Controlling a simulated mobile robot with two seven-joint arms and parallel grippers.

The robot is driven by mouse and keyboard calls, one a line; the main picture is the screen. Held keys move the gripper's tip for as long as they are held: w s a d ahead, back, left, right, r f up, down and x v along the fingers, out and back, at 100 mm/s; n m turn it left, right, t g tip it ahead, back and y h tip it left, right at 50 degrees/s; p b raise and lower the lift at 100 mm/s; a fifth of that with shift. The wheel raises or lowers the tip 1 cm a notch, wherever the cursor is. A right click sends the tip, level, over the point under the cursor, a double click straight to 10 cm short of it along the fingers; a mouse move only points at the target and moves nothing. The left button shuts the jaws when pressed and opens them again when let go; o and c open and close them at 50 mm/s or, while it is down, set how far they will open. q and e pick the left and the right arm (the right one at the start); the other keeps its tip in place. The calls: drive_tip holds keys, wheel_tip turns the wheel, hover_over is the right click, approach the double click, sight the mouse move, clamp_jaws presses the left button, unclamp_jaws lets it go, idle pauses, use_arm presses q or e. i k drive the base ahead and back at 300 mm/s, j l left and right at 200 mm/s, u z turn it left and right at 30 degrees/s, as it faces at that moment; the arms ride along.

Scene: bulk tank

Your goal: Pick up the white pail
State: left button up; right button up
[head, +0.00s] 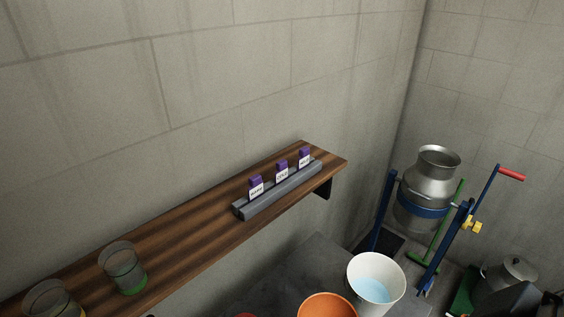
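The white pail (396,273) stands upright at the bottom right of the head view, below and beyond the right end of the wooden shelf. Its open top faces up, and a pale blue surface, perhaps liquid, shows inside. Neither of my grippers is clearly in view.
An orange bucket (328,305) stands left of the pail. A wooden shelf (200,220) holds jars (123,268) and a grey rack (280,190) with purple-capped labelled items. A metal churn (432,178) in a blue stand is behind right. A lidded pot (509,272) sits farther right.

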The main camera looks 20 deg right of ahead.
sight(375, 282)
drive_tip(key=z, duration=1.5)
